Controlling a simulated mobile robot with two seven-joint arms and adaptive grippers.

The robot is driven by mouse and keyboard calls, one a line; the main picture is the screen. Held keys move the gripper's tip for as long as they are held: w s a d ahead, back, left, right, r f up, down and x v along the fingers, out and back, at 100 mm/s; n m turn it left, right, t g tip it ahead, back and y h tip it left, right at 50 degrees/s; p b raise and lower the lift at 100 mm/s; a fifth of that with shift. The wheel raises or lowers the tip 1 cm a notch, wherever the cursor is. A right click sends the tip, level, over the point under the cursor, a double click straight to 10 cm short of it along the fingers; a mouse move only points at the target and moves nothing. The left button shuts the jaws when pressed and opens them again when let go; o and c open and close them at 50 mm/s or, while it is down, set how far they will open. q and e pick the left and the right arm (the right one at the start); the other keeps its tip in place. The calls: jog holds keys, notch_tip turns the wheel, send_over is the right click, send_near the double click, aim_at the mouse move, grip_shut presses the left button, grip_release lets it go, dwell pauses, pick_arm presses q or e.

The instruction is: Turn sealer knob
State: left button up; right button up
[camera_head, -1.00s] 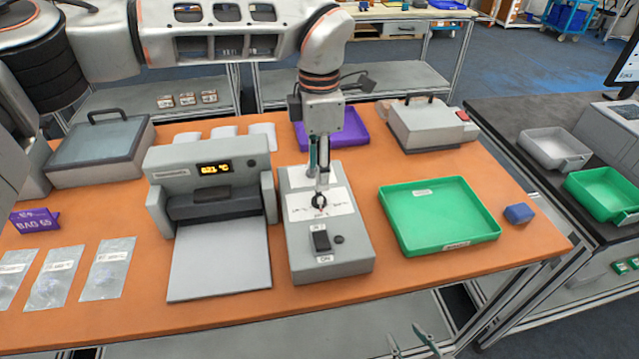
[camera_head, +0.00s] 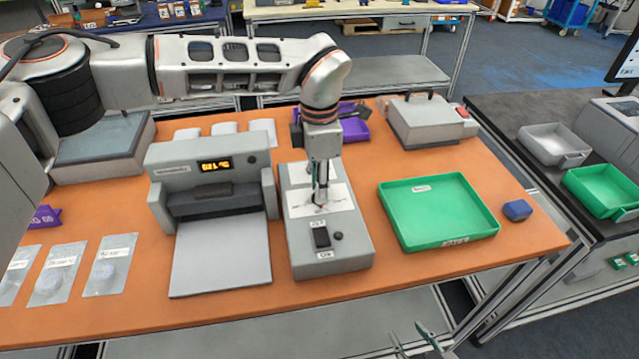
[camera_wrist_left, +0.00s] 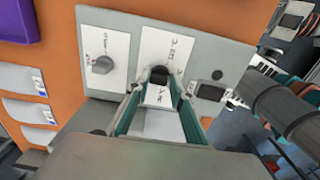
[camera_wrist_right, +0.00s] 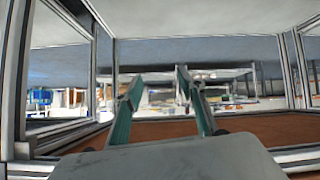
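The grey sealer control box (camera_head: 301,240) stands on the orange table, beside the sealer body (camera_head: 209,163) with its lit display. The box has a white label plate, a black switch (camera_head: 321,237) and knobs. My left gripper (camera_head: 320,197) points down over the label plate. In the left wrist view, a black knob (camera_wrist_left: 159,75) lies between the fingertips of my left gripper (camera_wrist_left: 159,84), and a grey knob (camera_wrist_left: 103,64) sits to the left. The left fingers look spread around the black knob; contact is unclear. My right gripper (camera_wrist_right: 159,80) is open and empty, below the table's front edge.
A green tray (camera_head: 440,243) lies right of the box, with a small blue block (camera_head: 517,210) beyond. A purple tray (camera_head: 355,126) and a grey device (camera_head: 425,125) stand behind. Clear bags (camera_head: 110,265) lie at the left.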

pick_arm(q)
jog(key=shift+n+b, duration=0.3)
jog(key=shift+b, duration=0.05)
pick_arm(e)
jog(key=shift+w+a+f, duration=0.1)
jog(key=shift+a+f, duration=0.05)
jog(key=shift+a, duration=0.05)
pick_arm(q)
jog(key=shift+f+n+b, duration=0.1)
jog(key=shift+n+b, duration=0.7)
jog(key=shift+n, duration=0.6)
jog(key=n+b, duration=0.2)
jog(key=shift+n, duration=0.3)
jog(key=n+b, duration=0.1)
jog(key=n, duration=0.1)
jog(key=shift+n, duration=0.4)
jog(key=n, duration=0.3)
jog(key=shift+b, duration=0.3)
jog(key=shift+w+r+n, duration=0.1)
jog(key=shift+r+n, duration=0.1)
jog(key=shift+n, duration=0.9)
pick_arm(e)
jog(key=shift+y, duration=0.3)
jog(key=shift+a+f, duration=0.2)
jog(key=shift+f, duration=0.95)
jog(key=shift+a+f, duration=0.2)
jog(key=shift+f, duration=0.95)
jog(key=shift+f, duration=0.1)
